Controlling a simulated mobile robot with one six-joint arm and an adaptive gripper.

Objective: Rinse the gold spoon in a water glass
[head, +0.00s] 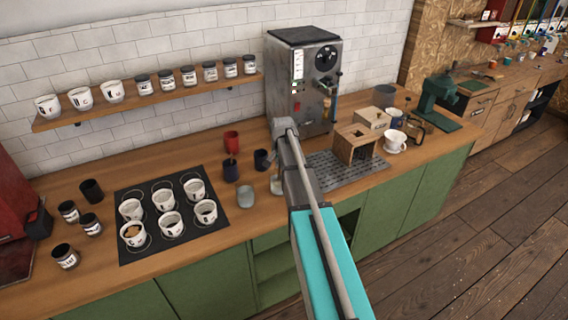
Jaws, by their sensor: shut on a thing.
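My arm reaches over the counter from the bottom of the head view, and its own links hide my gripper. I cannot make out the gold spoon or what the jaws hold. Two pale, glass-like cups stand near the counter's front edge: one pale cup (245,197) is left of my arm, and another pale cup (276,186) is right beside the arm. I cannot tell whether they hold water. Behind them stand a dark blue cup (230,171), a red cup (231,141) and a dark mug (262,160). A thin reddish stick seems to rise from the blue cup.
Several white cups sit on a black mat (125,195) at left, with dark jars (90,223) beside it. A grey machine (302,75) stands behind my arm. A wooden box (356,145) and a white dripper (396,141) are to the right. A shelf (150,98) hangs above.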

